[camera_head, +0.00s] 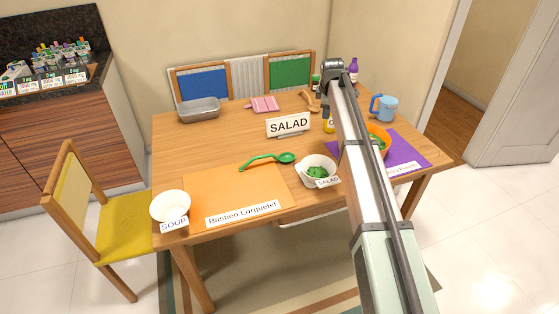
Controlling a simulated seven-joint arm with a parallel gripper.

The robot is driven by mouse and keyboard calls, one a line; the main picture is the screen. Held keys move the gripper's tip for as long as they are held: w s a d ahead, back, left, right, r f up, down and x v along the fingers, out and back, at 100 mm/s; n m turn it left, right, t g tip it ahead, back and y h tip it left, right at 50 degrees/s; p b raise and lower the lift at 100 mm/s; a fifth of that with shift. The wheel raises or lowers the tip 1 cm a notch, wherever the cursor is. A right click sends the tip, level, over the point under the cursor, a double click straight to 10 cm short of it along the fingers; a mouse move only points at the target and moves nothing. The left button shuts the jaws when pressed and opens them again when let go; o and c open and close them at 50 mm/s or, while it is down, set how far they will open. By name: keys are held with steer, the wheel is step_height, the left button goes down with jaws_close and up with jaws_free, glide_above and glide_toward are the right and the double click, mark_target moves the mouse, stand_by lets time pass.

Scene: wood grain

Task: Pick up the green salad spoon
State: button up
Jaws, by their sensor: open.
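The green salad spoon (286,157) lies on the wooden table, around the back edge of the orange placemat (209,190). Its rounded bowl end is at the right and its thin, curved handle runs left. Nothing covers it. A white bowl (309,163) labelled SALAD, with green leaves inside, stands just right of and nearer than the spoon. My arm reaches from the lower right over the table's right side, with a dark joint at its upper end. I cannot make out my gripper's fingers in this view.
On the table (184,135) are a SALAD sign (289,124), a grey tray (199,109), a blue mug (385,107) and a white SOUP bowl (169,204). A purple placemat (408,151) holds an orange bowl (385,144).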

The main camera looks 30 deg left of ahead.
steer(key=s+a+n+g+h, duration=0.1)
steer(key=s+a+n+g, duration=0.3)
steer(key=s+a, duration=1.25)
steer(key=shift+m+g+h, duration=0.3)
steer(key=shift+m, duration=0.2)
steer(key=f, duration=0.9)
steer(key=shift+s+d+f, duration=0.15)
steer(key=shift+s+d, duration=0.25)
steer(key=shift+w+d+f, duration=0.15)
steer(key=shift+f, duration=1.2)
steer(key=shift+w+d+f, duration=0.15)
steer(key=shift+f, duration=1.2)
jaws_close()
